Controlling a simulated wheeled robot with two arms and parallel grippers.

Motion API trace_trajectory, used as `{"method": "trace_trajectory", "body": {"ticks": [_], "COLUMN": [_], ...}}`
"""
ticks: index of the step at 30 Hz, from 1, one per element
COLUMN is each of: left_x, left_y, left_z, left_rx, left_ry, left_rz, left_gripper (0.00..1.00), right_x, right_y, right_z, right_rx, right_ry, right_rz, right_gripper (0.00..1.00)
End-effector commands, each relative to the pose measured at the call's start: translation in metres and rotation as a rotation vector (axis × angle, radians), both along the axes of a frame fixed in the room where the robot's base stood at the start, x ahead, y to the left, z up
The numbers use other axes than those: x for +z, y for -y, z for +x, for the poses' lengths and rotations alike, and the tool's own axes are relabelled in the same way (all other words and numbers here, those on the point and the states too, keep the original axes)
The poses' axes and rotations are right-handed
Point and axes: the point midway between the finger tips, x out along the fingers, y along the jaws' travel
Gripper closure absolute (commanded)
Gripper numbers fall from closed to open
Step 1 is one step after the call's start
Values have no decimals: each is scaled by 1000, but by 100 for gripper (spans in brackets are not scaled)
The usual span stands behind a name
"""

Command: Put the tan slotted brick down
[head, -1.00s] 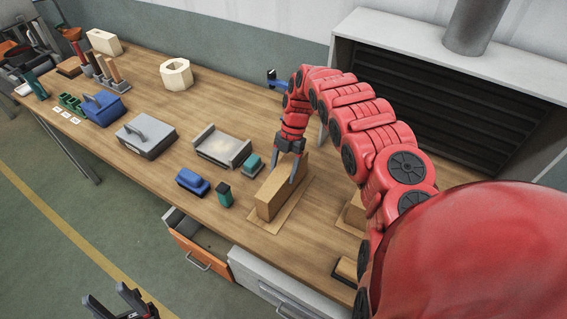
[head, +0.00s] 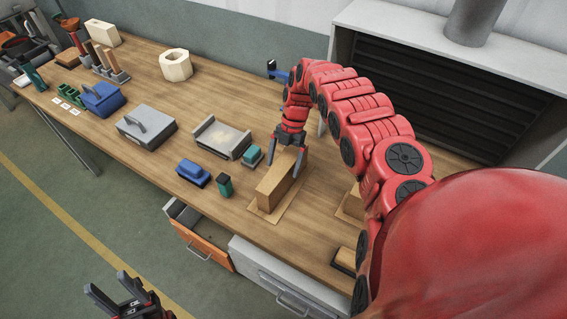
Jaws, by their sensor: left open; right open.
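A tan brick (head: 277,188) lies lengthwise on a thin light-brown mat (head: 293,207) on the workbench. No slot can be made out in it at this size. My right gripper (head: 286,162) is open at the far end of the brick, pointing down, one finger on each side. Whether a finger touches the brick cannot be told. My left gripper (head: 122,287) is open and empty at the bottom left, over the floor in front of the bench.
Left of the brick are a teal block (head: 224,186), a blue block (head: 193,173) and a metal tray (head: 222,138). Another tan brick (head: 352,204) is partly hidden behind my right arm. An orange drawer (head: 203,243) is open below the bench edge.

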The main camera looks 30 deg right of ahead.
Motion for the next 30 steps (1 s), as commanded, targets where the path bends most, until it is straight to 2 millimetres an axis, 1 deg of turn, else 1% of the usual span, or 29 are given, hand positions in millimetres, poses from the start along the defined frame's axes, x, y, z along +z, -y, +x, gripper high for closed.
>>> {"method": "trace_trajectory", "body": {"ticks": [2, 5, 9, 14, 15, 22, 30], "left_x": [-6, -16, -31, -40, -39, -42, -43], "left_y": [0, 0, 0, 0, 0, 0, 0], "left_z": [0, 0, 0, 0, 0, 0, 0], "left_rx": [0, 0, 0, 0, 0, 0, 0], "left_ry": [0, 0, 0, 0, 0, 0, 0], "left_rz": [0, 0, 0, 0, 0, 0, 0], "left_gripper": [50, 50, 50, 50, 50, 50, 50], "right_x": [6, 22, 54, 79, 85, 102, 109], "right_y": [4, 11, 22, 31, 30, 36, 39], "right_z": [3, 8, 15, 19, 21, 24, 24], "right_rx": [-2, -2, 1, -1, 3, 2, 0], "right_ry": [3, 8, 9, 8, 6, 4, 2], "right_rz": [-3, -5, -4, -3, -3, -3, -1], "right_gripper": [0, 0, 0, 0, 0, 0, 0]}}
